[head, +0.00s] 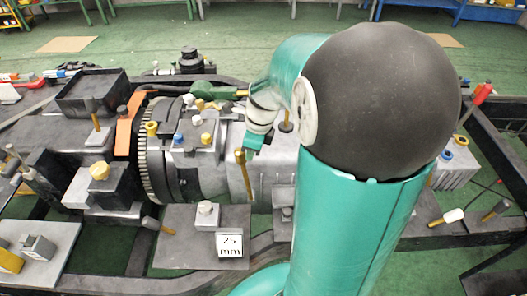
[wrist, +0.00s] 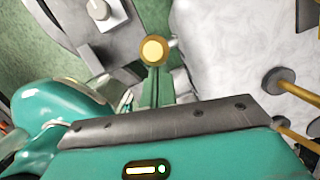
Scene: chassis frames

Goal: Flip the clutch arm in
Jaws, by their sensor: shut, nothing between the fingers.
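A brass-coloured lever with a rounded top (head: 241,158), which I take to be the clutch arm, stands up from the grey gearbox housing (head: 226,175) in the head view. In the wrist view its round brass end (wrist: 153,50) shows just beyond my fingertips. My gripper (head: 253,141) is teal and sits right beside the top of the lever. In the wrist view my gripper (wrist: 157,84) is shut with its fingers together and nothing between them. I cannot tell whether the fingers touch the lever.
A grey plate with a pale knob (head: 208,209) and a "25 mm" label (head: 230,245) lies in front of the lever. A toothed ring (head: 150,165) and an orange bracket (head: 129,125) stand to the left. Another brass peg (wrist: 278,80) shows at right in the wrist view.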

